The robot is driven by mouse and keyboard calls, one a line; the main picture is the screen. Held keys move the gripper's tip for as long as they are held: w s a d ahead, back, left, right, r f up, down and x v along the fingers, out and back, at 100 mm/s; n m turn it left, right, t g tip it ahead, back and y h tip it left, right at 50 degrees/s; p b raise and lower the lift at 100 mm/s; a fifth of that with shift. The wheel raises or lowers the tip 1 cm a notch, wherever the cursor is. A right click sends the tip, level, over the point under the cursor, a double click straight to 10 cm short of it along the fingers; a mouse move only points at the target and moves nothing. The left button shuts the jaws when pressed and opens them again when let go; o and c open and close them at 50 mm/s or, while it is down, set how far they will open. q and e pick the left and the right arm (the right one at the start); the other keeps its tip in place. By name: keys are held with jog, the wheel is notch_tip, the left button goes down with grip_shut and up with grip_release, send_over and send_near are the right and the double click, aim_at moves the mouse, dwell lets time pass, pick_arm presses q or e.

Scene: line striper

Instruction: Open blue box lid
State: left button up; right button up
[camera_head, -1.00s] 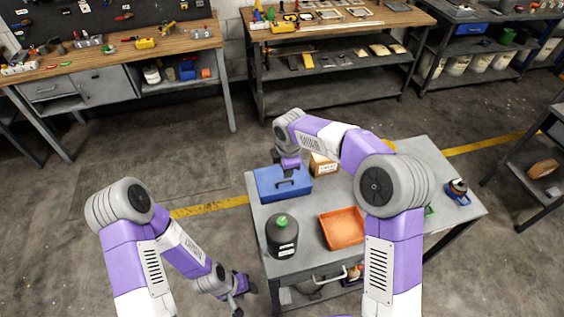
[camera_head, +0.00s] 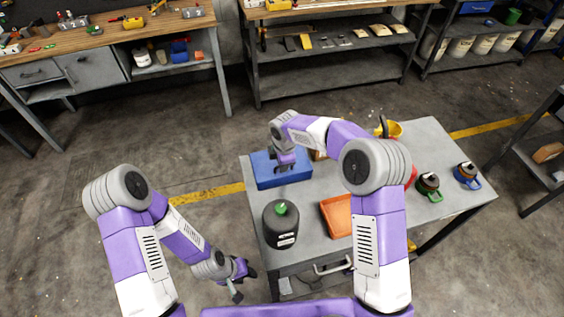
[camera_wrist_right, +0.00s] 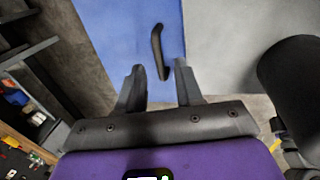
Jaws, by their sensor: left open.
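The blue box (camera_head: 268,180) sits on the grey cart top at its left end, and its lid looks shut. In the right wrist view the blue lid (camera_wrist_right: 125,30) fills the upper middle, with its dark handle (camera_wrist_right: 158,50) just ahead of and between my fingertips. My right gripper (camera_head: 284,164) is over the box and also shows in the wrist view (camera_wrist_right: 161,78); its fingers are apart, with the handle not clamped. My left gripper (camera_head: 242,280) is open and empty, low beside the cart's left front corner.
On the cart (camera_head: 312,232), a dark canister with a green cap (camera_head: 281,225) and an orange tray (camera_head: 337,215) stand in front of the box. A workbench (camera_head: 110,55) and shelves (camera_head: 330,60) are behind.

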jog(key=shift+f, duration=0.25)
grip_shut()
dwell(1.4)
